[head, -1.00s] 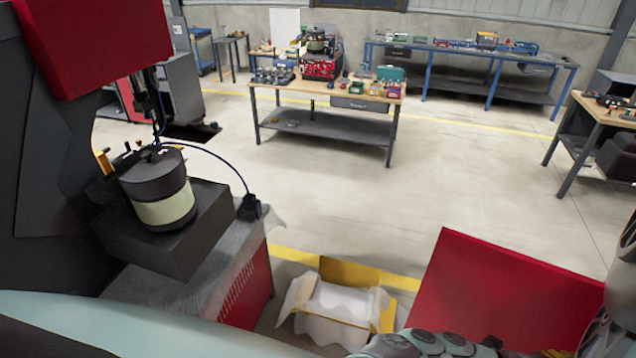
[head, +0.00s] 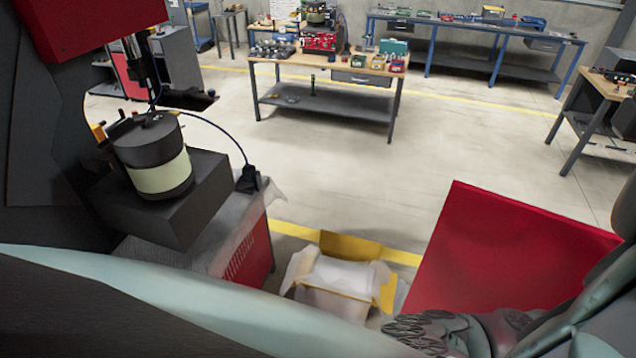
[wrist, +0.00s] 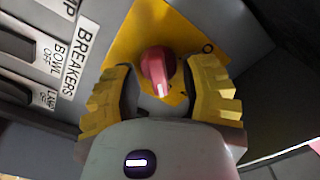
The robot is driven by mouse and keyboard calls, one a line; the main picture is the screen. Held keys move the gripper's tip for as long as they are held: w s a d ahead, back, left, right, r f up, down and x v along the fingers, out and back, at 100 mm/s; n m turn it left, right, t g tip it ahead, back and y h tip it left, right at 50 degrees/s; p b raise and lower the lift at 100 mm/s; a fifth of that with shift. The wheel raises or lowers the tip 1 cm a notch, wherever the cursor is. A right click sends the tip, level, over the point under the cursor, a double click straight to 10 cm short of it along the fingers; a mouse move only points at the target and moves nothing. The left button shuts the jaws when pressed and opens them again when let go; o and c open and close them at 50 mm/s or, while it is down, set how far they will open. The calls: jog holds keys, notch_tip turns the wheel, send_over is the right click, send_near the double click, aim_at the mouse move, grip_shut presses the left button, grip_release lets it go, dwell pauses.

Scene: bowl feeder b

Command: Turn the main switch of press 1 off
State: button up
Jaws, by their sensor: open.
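In the wrist view a red rotary switch knob (wrist: 158,68) sits on a yellow plate (wrist: 148,32) on a grey panel. An "O" mark shows on the plate to the knob's right. My gripper (wrist: 168,88) is open, with its yellow fingers on either side of the knob. The right finger looks very near the knob; I cannot tell whether it touches. The knob's ridge points roughly down in the picture, toward the palm. The switch and my gripper are not visible in the head view.
Left of the knob in the wrist view are a "BREAKERS" label (wrist: 75,70) and dark breaker switches (wrist: 15,45). In the head view, a yellow lined box (head: 345,245) stands on the floor by a red panel (head: 500,255). A bowl feeder unit (head: 155,155) is at left.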

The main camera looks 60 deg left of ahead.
jog(key=shift+w+d, duration=0.15)
jog(key=shift+d, duration=0.1)
jog(key=shift+o, duration=0.3)
grip_shut()
